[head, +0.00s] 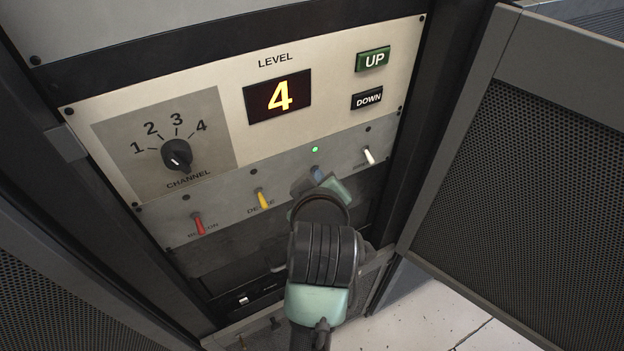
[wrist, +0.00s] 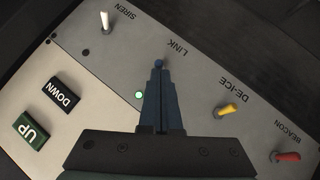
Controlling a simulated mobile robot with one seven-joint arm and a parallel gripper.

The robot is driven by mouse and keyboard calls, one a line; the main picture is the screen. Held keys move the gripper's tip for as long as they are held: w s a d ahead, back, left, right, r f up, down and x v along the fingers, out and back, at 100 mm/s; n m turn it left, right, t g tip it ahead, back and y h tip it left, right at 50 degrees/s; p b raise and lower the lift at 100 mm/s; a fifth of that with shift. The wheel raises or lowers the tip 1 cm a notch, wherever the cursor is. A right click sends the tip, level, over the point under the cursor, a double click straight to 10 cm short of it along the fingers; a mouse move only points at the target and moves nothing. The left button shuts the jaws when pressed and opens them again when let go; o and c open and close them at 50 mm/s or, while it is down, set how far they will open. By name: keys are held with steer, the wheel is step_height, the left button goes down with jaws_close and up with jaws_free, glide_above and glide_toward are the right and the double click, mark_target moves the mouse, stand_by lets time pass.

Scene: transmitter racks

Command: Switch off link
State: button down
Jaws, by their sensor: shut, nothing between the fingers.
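The blue link toggle switch (head: 317,172) is on the grey strip of the rack panel, below a lit green lamp (head: 315,149). My gripper (head: 322,187) is in front of it and hides its lower part and label in the head view. In the wrist view the LINK label shows just beyond the closed fingertips (wrist: 158,68), and the blue switch tip (wrist: 158,62) shows right at them. The green lamp (wrist: 139,95) is lit beside the fingers. The fingers are shut with nothing between them. I cannot tell whether they touch the switch.
A yellow DE-ICE switch (head: 262,199) and a red BEACON switch (head: 198,224) are to the left; a white SIREN switch (head: 368,155) is to the right. Their lamps are dark. Above are a channel knob (head: 177,155), a display (head: 278,97) reading 4, and UP (head: 373,59) and DOWN (head: 367,98) buttons. A mesh door (head: 520,190) stands at right.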

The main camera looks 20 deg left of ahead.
steer(key=shift+d+f+m+t+y+b, duration=0.1)
steer(key=shift+f+m+t+y+b, duration=0.25)
steer(key=shift+t+b, duration=0.4)
steer(key=shift+r, duration=0.15)
steer(key=shift+r+p, duration=0.7)
steer(key=shift+p, duration=0.05)
steer(key=shift+s, duration=0.1)
